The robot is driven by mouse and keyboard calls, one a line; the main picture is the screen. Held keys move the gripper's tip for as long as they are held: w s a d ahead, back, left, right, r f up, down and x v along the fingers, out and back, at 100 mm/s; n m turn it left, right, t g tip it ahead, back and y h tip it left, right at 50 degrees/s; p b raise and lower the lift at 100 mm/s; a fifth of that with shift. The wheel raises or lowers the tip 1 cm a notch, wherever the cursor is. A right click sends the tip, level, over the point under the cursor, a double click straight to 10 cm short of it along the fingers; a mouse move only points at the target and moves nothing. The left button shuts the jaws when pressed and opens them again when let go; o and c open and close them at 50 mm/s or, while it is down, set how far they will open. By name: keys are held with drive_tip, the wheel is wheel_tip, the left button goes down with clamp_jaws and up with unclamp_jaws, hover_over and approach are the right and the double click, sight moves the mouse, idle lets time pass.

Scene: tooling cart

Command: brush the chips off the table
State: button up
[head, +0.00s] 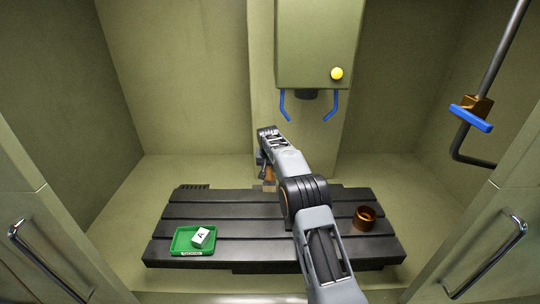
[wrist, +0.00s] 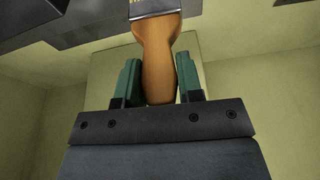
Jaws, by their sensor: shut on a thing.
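The black slotted table (head: 250,228) spans the lower middle of the head view. My gripper (wrist: 158,85) is shut on the orange-brown handle of a brush (wrist: 157,55), its green fingers on either side of the handle. I cannot make out any loose chips on the table.
A brown ring-shaped cup (head: 365,217) stands at the right. The machine head (head: 318,45) with blue nozzles hangs behind. A pipe with a blue handle (head: 471,118) is at right.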

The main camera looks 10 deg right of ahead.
drive_tip(key=shift+d+r+p, duration=0.1)
drive_tip(key=shift+r+p, duration=0.2)
drive_tip(key=shift+r, duration=1.9)
